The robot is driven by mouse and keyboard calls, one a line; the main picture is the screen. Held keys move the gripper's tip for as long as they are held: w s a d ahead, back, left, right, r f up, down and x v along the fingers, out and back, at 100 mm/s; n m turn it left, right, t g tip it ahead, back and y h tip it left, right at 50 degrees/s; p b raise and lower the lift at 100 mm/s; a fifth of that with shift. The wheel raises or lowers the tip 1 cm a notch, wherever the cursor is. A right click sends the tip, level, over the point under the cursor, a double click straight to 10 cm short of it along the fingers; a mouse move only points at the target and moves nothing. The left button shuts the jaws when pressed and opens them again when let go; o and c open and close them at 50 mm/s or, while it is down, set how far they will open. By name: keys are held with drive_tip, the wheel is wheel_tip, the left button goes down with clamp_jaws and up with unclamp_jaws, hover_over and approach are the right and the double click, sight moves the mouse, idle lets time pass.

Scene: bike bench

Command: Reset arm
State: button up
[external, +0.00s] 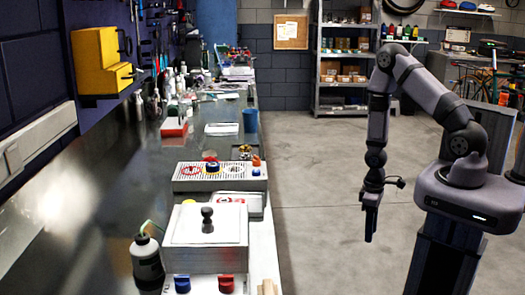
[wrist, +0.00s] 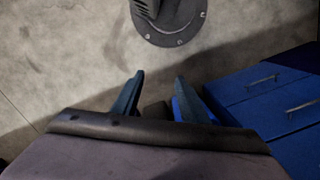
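My gripper (external: 370,225) hangs pointing down at the right of the bench, over the open floor and apart from everything on the bench. In the wrist view my gripper (wrist: 158,95) shows two dark fingers spread apart with a gap between them. Nothing is held between them. My arm bends up from its base at the right and comes down to the gripper.
The long dark bench (external: 100,190) runs along the left. On it are a white box with a black knob (external: 205,235), a bottle (external: 146,258), a grey panel (external: 220,180) and a blue cup (external: 250,120). A blue drawer cabinet (wrist: 265,100) shows in the wrist view. The floor (external: 310,180) is clear.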

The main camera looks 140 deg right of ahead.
drive_tip(key=w+a+r+n+g+y, duration=0.1)
drive_tip(key=w+a+r+y, duration=0.1)
drive_tip(key=w+a+r, duration=0.3)
drive_tip(key=w+a+r+n+g+y, duration=0.1)
drive_tip(key=w+a+r+y, duration=0.15)
drive_tip(key=a+r, duration=0.45)
drive_tip(key=w+a+r+n+h, duration=0.3)
drive_tip(key=w+r+n+h, duration=0.35)
drive_tip(key=w, duration=0.65)
drive_tip(key=w+a+r+n+t, duration=0.1)
drive_tip(key=w+a+r+n, duration=0.1)
drive_tip(key=a+n, duration=0.1)
drive_tip(key=w+a+r+n+t+y, duration=0.1)
drive_tip(key=w+a+r+n, duration=0.1)
drive_tip(key=a, duration=0.4)
drive_tip(key=shift+w+a+n, duration=0.25)
drive_tip(key=shift+w+n, duration=0.4)
drive_tip(key=shift+n, duration=0.1)
drive_tip(key=shift+r, duration=0.1)
wheel_tip(320, 180, down, 3)
drive_tip(key=b, duration=0.3)
